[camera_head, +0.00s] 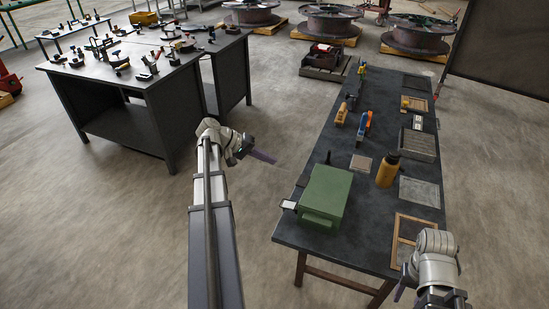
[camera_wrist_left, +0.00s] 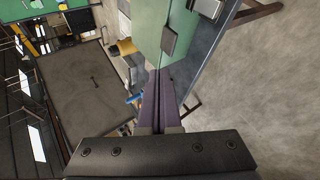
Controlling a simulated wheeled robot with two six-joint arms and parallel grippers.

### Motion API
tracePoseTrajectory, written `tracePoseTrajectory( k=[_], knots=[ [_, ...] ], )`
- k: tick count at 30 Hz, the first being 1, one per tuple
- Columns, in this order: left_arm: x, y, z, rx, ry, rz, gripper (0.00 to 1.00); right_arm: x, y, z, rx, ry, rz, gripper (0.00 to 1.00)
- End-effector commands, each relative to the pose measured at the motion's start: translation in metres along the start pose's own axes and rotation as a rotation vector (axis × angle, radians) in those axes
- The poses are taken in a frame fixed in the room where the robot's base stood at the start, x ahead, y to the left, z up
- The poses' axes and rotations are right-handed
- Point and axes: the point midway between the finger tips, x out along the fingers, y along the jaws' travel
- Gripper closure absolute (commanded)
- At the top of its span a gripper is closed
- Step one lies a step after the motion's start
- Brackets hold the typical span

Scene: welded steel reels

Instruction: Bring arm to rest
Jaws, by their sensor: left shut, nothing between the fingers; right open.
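My left arm reaches forward over open floor, left of the dark table. In the head view my left gripper (camera_head: 262,156) points right, toward the table's left edge, and is clear of everything. In the left wrist view its two dark fingers (camera_wrist_left: 157,103) are closed together with nothing between them. My right arm is low at the right, and my right gripper (camera_head: 438,299) is partly cut off by the bottom edge. Its fingers hardly show.
The dark table (camera_head: 310,170) carries a green box (camera_head: 325,193), an orange bottle (camera_head: 388,169), a grey block (camera_head: 419,144), tools and flat trays. A workbench (camera_head: 125,90) with tools stands at the back left. Steel reels (camera_head: 331,22) sit behind. Floor around my left arm is free.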

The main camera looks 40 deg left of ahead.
Motion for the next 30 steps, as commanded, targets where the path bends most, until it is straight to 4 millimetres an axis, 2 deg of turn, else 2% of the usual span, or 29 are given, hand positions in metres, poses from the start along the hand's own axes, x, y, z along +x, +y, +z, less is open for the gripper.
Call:
tracePoseTrajectory(
  k=[8, 11, 13, 17, 21, 24, 30],
  knots=[
    [0.001, 0.0, 0.0, 0.0, -0.001, -0.001, 1.0, 0.0, 0.0, 0.0, 0.0, 0.0, 0.0, 0.5],
    [0.013, 0.005, 0.008, 0.012, -0.024, -0.018, 1.0, 0.0, 0.0, 0.0, 0.0, 0.0, 0.0, 0.5],
    [0.033, 0.014, 0.021, 0.032, -0.063, -0.051, 1.0, 0.0, 0.0, 0.0, 0.0, 0.0, 0.0, 0.5],
    [0.088, 0.035, 0.064, 0.102, -0.175, -0.157, 1.0, 0.0, 0.0, 0.0, 0.0, 0.0, 0.0, 0.5],
    [0.141, 0.053, 0.12, 0.203, -0.295, -0.291, 1.0, 0.0, 0.0, 0.0, 0.0, 0.0, 0.0, 0.5],
    [0.169, 0.062, 0.159, 0.282, -0.365, -0.386, 1.0, 0.0, 0.0, 0.0, 0.0, 0.0, 0.0, 0.5],
    [0.208, 0.075, 0.236, 0.464, -0.476, -0.569, 1.0, 0.0, 0.0, 0.0, 0.0, 0.0, 0.0, 0.5]
  ],
)
